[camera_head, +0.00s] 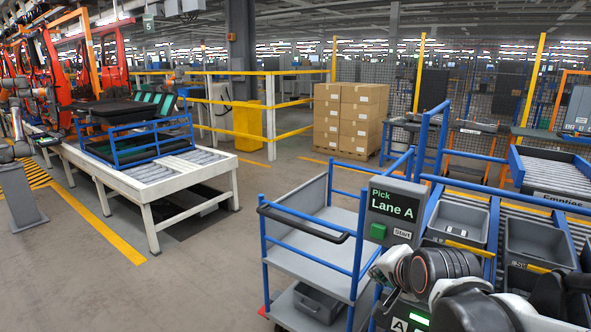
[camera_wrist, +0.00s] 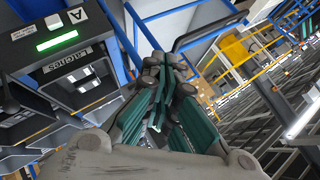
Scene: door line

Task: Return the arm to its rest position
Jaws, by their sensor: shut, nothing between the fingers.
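My gripper (camera_wrist: 166,62) shows in the wrist view, with its green-padded fingers converging to closed tips and nothing between them. My arm (camera_head: 440,270) is folded low at the bottom right of the head view, in front of the bins.
A Pick Lane A panel (camera_head: 394,208) with a green button stands left of my arm. A blue-framed cart (camera_head: 312,248) is beside it. Grey bins (camera_head: 536,240) lie behind my arm. A label box (camera_wrist: 70,62) is at the wrist view's left. Open floor lies left of the cart.

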